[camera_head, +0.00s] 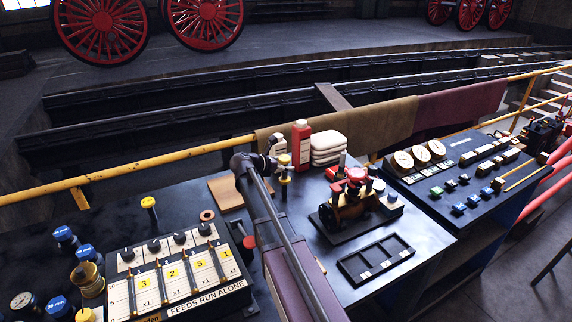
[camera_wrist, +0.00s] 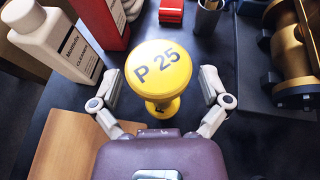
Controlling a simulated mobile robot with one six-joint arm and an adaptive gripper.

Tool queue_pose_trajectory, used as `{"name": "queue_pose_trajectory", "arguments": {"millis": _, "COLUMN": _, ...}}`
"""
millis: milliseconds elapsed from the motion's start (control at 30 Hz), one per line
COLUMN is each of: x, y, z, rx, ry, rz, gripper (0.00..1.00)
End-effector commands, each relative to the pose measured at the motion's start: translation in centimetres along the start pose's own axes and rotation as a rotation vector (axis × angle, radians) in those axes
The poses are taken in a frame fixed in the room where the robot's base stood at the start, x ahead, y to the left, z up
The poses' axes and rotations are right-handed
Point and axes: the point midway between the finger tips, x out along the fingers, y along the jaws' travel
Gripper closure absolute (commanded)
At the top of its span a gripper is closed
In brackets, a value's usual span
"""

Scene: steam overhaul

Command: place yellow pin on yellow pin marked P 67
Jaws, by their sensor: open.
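A yellow pin with a round cap marked P 25 (camera_wrist: 160,68) stands between the fingers of my gripper (camera_wrist: 160,84) in the wrist view. The fingers are open, one on each side, with gaps to the cap. A lower yellow piece (camera_wrist: 165,110) shows beneath the cap; a dark mark on it is mostly hidden, so I cannot read it. In the head view the yellow cap (camera_head: 285,159) is above the lower yellow piece (camera_head: 285,179), with my gripper (camera_head: 271,163) beside it. Another yellow-topped pin (camera_head: 149,202) stands at the left, behind the lever panel.
A white bottle (camera_wrist: 55,38), a red bottle (camera_head: 301,143) and folded white cloths (camera_head: 328,148) stand close behind the pin. A brown board (camera_head: 226,193) lies left. A yellow rail (camera_head: 160,159) runs behind.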

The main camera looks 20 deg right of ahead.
Motion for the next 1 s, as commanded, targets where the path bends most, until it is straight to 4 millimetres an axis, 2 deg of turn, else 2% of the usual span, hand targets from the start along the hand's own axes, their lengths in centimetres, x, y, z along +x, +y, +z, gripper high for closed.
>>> {"name": "queue_pose_trajectory", "arguments": {"millis": 333, "x": -0.1, "y": 0.0, "z": 0.4, "rx": 0.000, "ry": 0.000, "rz": 0.000, "gripper": 0.03}}
{"name": "queue_pose_trajectory", "arguments": {"millis": 467, "x": -1.2, "y": -0.1, "z": 0.4, "rx": 0.000, "ry": 0.000, "rz": 0.000, "gripper": 0.03}}
{"name": "queue_pose_trajectory", "arguments": {"millis": 1000, "x": -9.5, "y": 0.0, "z": 0.5, "rx": -0.001, "ry": 0.000, "rz": 0.001, "gripper": 0.03}}
